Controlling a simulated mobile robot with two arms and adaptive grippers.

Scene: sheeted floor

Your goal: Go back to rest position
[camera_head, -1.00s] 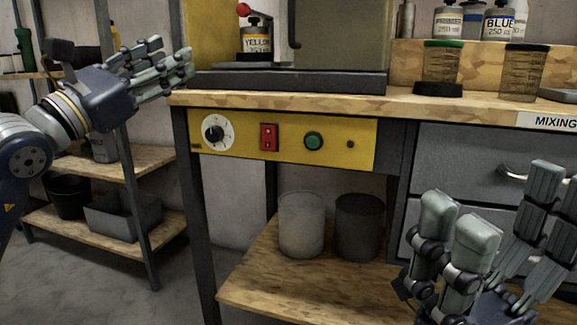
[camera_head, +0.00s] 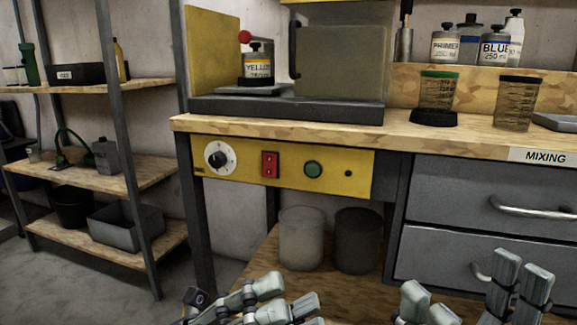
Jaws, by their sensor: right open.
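My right gripper (camera_head: 468,295) is at the bottom right edge of the view, with its grey fingers apart and nothing between them. Its lower part is cut off. My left gripper (camera_head: 262,303) is at the bottom middle, in front of the bench's lower shelf. Its fingers are partly cut off, so its opening is unclear, and no object shows in it. Both grippers are low, below the worktop (camera_head: 450,142) and apart from the things on it.
Drawers (camera_head: 470,194) are at right. Two canisters (camera_head: 301,240) stand on the lower shelf. A shelving unit (camera_head: 85,177) is at left.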

